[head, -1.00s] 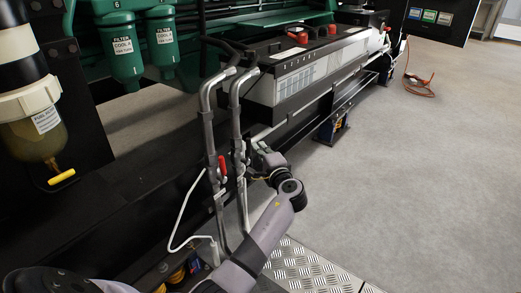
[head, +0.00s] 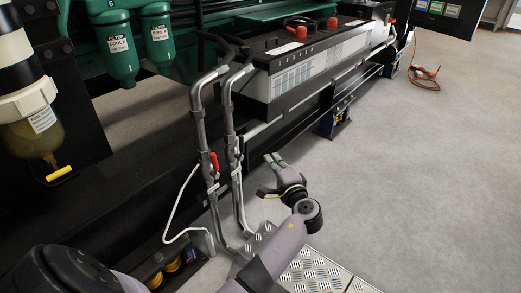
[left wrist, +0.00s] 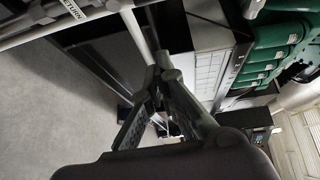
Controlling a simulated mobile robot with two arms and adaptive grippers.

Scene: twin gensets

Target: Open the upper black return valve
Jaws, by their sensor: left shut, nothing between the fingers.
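Two upright pipes stand beside the engine frame in the head view. The left pipe (head: 197,115) carries a red valve lever (head: 214,162). The right pipe (head: 228,110) has a dark fitting (head: 239,146) at about the same height; I cannot clearly make out a black handle or its position. My left gripper (head: 273,159) is to the right of the right pipe, apart from it, shut and empty. In the left wrist view its fingers (left wrist: 160,74) converge, and a pipe with a RETURN label (left wrist: 74,9) crosses the upper left. My right gripper is out of view.
A battery box (head: 300,75) stands behind the pipes on the black frame. A white hose (head: 172,215) hangs left of them. Green filters (head: 120,45) are at upper left. A chequered metal plate (head: 310,270) lies below.

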